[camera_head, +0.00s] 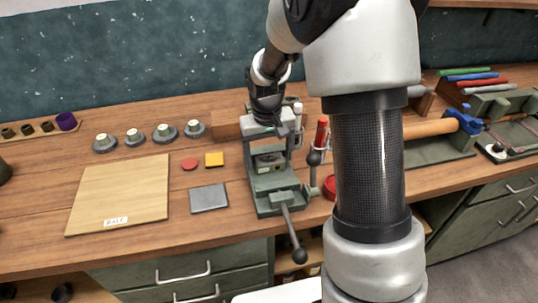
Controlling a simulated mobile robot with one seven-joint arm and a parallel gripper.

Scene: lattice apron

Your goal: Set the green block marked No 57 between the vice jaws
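The green-grey vice (277,199) stands at the bench's front edge, with its handle bar and dark knob hanging over the front. My gripper (281,130) is above the vice's upper part, pointing down. Its fingertips are small and dark here, so I cannot tell whether they are open or shut. A small greenish piece with a pale patch (268,160) shows in the vice below my gripper; I cannot tell whether it is the block marked No 57 or part of the vice. No marking can be read.
Several round knobs stand behind. A red bottle (321,132) stands close right of the vice. My arm hides the bench's middle right.

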